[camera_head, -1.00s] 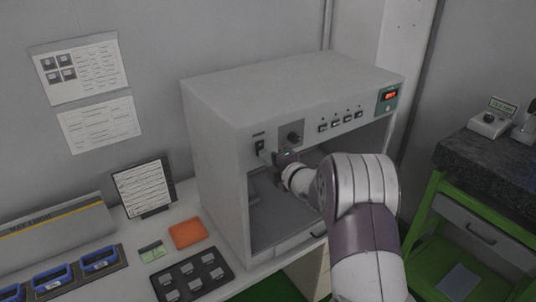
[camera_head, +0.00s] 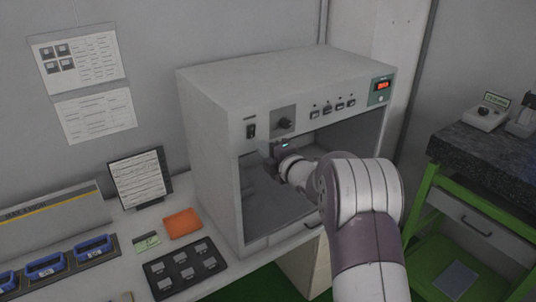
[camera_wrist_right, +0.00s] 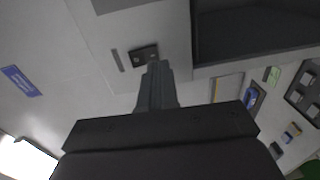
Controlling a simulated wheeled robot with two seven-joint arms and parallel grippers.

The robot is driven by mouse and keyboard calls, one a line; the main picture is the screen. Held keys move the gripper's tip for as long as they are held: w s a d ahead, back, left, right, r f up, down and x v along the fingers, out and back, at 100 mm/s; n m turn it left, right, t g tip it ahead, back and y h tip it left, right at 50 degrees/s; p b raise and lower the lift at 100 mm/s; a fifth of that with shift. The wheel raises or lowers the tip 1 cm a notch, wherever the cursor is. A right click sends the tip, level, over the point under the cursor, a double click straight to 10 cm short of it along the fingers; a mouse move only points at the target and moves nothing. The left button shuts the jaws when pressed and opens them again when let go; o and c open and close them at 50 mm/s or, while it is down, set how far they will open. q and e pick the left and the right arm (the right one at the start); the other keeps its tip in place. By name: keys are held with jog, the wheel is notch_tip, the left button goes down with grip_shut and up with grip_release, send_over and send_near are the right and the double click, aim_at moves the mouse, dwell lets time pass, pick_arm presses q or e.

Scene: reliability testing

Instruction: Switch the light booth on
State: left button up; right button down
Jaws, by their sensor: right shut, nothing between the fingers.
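The light booth (camera_head: 225,100) is a grey box with an open front on the bench. Its black power switch (camera_head: 250,131) is at the left of the upper front panel, beside a dark knob (camera_head: 285,124). The inside looks dim grey, and I cannot tell the switch's position. My right gripper (camera_head: 272,156) is in front of the panel's lower edge, below and right of the switch. In the right wrist view the shut, empty fingers (camera_wrist_right: 155,68) point towards the switch (camera_wrist_right: 144,52), their tips just beneath it in the picture. My left gripper is not in view.
A red display (camera_head: 382,86) glows at the panel's right, past several buttons. An orange pad (camera_head: 183,223), a dark tray (camera_head: 160,285) and blue-handled items (camera_head: 46,267) lie left of the booth. A green-framed bench (camera_head: 420,205) stands at right.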

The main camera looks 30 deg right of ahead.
jog(key=s+d+b, duration=0.1)
jog(key=s+b, duration=0.2)
jog(key=s, duration=0.8)
jog(key=s+d+f+m+g+h, duration=0.2)
jog(key=s+f+m+g+h, duration=0.15)
jog(key=f+m, duration=0.3)
jog(key=s+d+f+m+g+h, duration=0.2)
jog(key=d+f+m+g, duration=0.15)
jog(key=f+m, duration=0.3)
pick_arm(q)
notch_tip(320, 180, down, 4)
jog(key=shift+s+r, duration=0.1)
pick_arm(e)
jog(key=s+a+f+m+g+y, duration=0.1)
jog(key=s+a+f+m+g, duration=0.1)
jog(key=a, duration=0.5)
jog(key=s+a+f+m+g+y, duration=0.1)
jog(key=s+a+f+m+g, duration=0.1)
jog(key=s+a+g, duration=0.2)
jog(key=s+a+f+m+g+y, duration=0.1)
jog(key=s+a+f+g+y, duration=0.1)
jog(key=s+a, duration=0.5)
jog(key=a, duration=0.4)
jog(key=shift+a+f+m+g, duration=0.3)
jog(key=shift+f+m+g, duration=0.05)
jog(key=shift+m+g, duration=0.05)
